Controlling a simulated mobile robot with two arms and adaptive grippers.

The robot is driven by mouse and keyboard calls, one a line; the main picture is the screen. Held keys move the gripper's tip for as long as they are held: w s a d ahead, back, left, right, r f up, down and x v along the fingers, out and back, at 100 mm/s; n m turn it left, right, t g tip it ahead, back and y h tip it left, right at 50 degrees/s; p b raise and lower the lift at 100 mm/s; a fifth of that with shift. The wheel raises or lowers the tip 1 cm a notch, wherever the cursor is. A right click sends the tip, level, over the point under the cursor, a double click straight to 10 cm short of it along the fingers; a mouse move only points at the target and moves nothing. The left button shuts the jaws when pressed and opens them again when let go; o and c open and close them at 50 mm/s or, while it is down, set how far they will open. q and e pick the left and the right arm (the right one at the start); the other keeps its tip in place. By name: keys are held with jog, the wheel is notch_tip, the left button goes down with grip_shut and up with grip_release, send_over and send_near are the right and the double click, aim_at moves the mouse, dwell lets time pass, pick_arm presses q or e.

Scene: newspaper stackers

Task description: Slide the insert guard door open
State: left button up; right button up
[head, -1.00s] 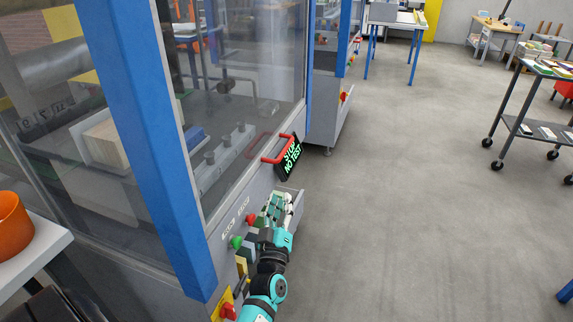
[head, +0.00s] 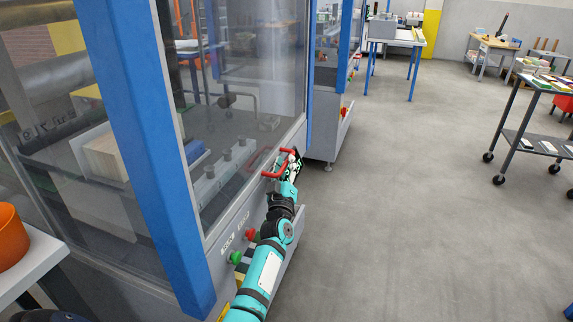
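The insert guard door (head: 235,70) is a clear panel in a grey frame on the machine at the left. A red handle (head: 268,174) sits on its lower right part. My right gripper is not in view.
Green (head: 235,257) and red (head: 250,234) buttons are on the machine front beside my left arm. A blue post (head: 140,140) stands left of the door. An orange pot (head: 12,238) is at the far left. The grey floor to the right is clear up to a wheeled cart (head: 520,138).

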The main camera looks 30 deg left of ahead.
pick_arm(q)
jog(key=shift+w+a+r, duration=0.2)
jog(key=shift+w, duration=0.25)
grip_shut()
